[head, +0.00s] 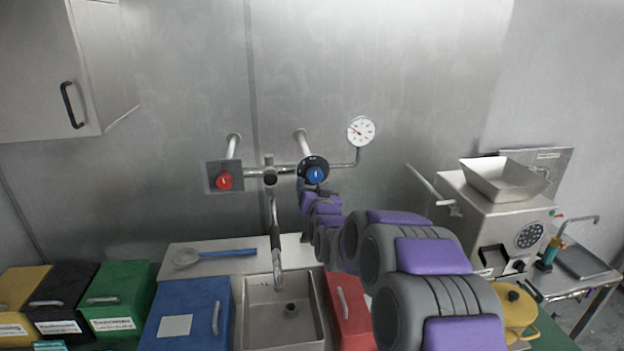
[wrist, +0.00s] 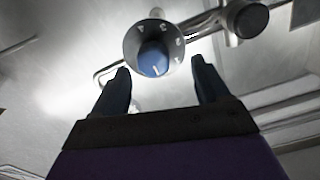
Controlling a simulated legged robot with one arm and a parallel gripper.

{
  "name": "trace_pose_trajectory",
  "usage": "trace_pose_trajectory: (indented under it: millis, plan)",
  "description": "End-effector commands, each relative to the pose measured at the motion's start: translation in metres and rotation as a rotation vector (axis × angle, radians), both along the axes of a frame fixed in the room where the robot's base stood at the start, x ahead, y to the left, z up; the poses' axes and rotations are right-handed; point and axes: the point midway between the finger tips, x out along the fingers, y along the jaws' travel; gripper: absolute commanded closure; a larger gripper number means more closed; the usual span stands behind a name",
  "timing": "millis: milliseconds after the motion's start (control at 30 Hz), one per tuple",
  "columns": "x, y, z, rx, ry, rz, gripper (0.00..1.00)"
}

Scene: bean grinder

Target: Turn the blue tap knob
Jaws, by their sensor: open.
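The blue tap knob (head: 315,175) sits on a dark round dial on the right side of the wall-mounted tap pipes. In the wrist view the blue knob (wrist: 153,60) has a white line and lies ahead of the fingertips, roughly centred between them. My gripper (wrist: 160,80) is open, with one dark finger on each side and nothing between them. In the head view my gripper (head: 316,190) is just below the knob, partly hidden by my purple and grey arm. I cannot tell whether a finger touches the dial.
A red knob (head: 224,180) is on the left of the pipes. The spout (head: 277,250) hangs over a sink (head: 284,335). A gauge (head: 361,131) is up right. A grinder (head: 495,210) stands right. Blue (head: 188,310) and red (head: 348,310) boxes flank the sink.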

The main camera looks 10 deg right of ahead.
Motion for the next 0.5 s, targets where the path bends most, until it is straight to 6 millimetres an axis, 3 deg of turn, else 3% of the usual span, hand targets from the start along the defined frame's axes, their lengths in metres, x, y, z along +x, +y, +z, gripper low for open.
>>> trace_pose_trajectory:
  millis: [300,500]
  plan:
    - [0.040,-0.009,0.001,0.006,-0.003,-0.004,0.25]
    - [0.056,-0.003,-0.001,0.002,0.001,-0.002,0.25]
